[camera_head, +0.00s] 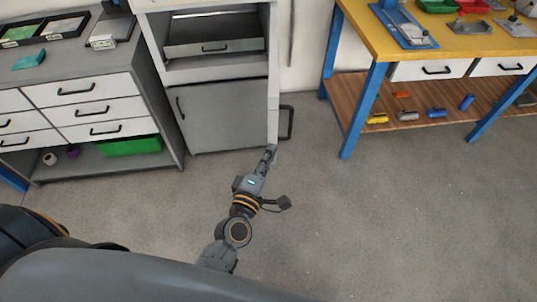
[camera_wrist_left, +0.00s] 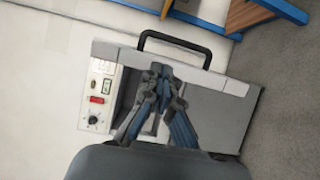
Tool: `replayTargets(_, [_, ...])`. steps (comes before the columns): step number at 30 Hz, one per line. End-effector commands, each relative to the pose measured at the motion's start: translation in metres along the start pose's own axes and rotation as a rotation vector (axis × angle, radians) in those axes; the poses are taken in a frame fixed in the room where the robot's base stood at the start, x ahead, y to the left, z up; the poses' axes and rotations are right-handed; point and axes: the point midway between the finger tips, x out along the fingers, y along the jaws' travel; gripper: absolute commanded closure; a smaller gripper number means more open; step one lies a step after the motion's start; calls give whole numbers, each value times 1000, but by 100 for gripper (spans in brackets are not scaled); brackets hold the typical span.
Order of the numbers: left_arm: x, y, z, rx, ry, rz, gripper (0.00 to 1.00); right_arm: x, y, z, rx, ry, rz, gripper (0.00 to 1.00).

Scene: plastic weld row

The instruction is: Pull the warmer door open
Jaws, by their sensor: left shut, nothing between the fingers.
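The warmer appears to be the white-framed grey cabinet; its flat grey door (camera_head: 225,116) looks closed in the head view. A black bar handle (camera_head: 287,122) sticks out at its right side. In the left wrist view the same handle (camera_wrist_left: 176,43) stands out beyond a pale edge strip, near a panel with a red switch (camera_wrist_left: 97,99) and a dial. My left gripper (camera_head: 271,150) is shut and empty, low by the cabinet's right front corner. In the wrist view its fingertips (camera_wrist_left: 160,72) overlap the strip just short of the handle; contact cannot be told. My right gripper is not in view.
A grey drawer cabinet (camera_head: 174,130) stands directly left of the warmer. A yellow-topped workbench (camera_head: 385,45) with blue legs and a wooden lower shelf stands at right. The grey floor (camera_head: 400,220) in front is clear.

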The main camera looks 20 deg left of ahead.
Motion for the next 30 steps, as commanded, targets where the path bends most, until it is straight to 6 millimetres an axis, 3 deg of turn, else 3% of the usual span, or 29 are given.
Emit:
replayTargets(8, [-12, -9, -10, 11, -51, 17, 100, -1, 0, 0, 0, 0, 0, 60])
replayTargets(16, [-23, -34, -63, 20, -232, 48, 100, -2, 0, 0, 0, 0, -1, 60])
replayTargets(24, [-36, -39, -126, 12, -398, 19, 100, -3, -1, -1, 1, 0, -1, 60])
replayTargets(30, [-37, -37, -141, 2, -438, 2, 100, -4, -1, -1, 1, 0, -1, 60])
